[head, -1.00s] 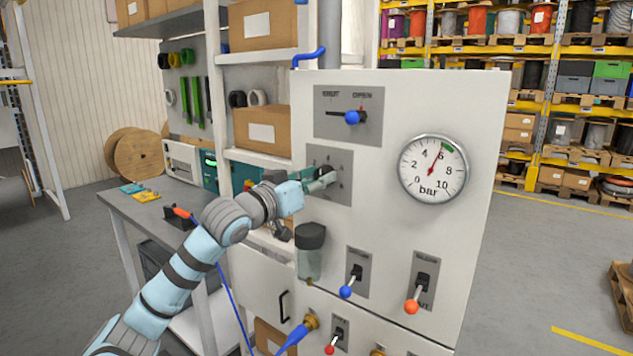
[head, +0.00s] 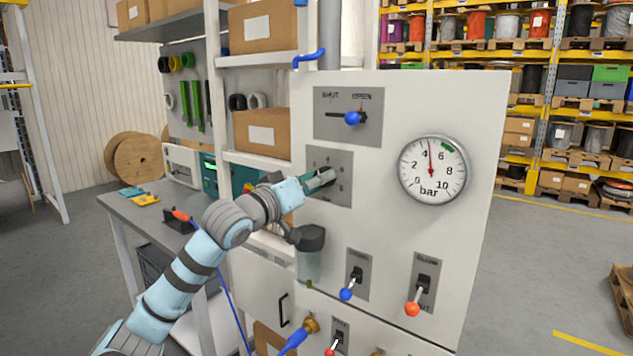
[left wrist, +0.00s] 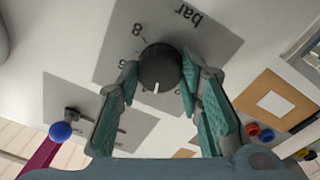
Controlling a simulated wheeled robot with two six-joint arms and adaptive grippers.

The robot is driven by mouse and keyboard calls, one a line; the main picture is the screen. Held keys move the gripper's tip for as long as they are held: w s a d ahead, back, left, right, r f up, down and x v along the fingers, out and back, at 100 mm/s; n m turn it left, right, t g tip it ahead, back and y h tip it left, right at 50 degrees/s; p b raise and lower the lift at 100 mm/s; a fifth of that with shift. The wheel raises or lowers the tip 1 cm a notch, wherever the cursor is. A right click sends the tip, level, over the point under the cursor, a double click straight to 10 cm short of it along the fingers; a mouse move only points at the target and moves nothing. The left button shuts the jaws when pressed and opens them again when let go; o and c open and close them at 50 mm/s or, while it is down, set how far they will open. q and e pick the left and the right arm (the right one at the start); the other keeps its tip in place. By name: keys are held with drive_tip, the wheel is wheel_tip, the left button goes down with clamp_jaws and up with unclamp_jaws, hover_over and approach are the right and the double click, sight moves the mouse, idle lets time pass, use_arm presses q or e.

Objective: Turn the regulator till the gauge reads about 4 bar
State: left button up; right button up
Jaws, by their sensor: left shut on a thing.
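The regulator is a dark round knob (left wrist: 160,67) with a white mark, set on a grey plate (head: 342,160) with a printed bar scale. My left gripper (head: 328,180) reaches it from the left; in the left wrist view its teal fingers (left wrist: 157,85) are shut on the knob, one on each side. In the head view the gripper mostly hides the knob. The gauge (head: 432,168) is a white dial to the right. Its red needle points between 4 and 6, a little under 5. My right gripper is not in view.
A blue-knobbed SHUT/OPEN lever (head: 352,118) sits above the regulator. A dark-capped clear bowl (head: 310,250) hangs below it. Lower on the panel are a blue-tipped switch (head: 346,294) and an orange-tipped switch (head: 412,308). A workbench (head: 150,208) stands at the left.

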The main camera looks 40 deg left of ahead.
sight(328, 129)
use_arm(q)
drive_tip(key=o, duration=1.2)
drive_tip(key=shift+r, duration=0.1)
wheel_tip(328, 129, up, 10)
drive_tip(key=shift+w+f, duration=0.1)
drive_tip(key=shift+c, duration=0.2)
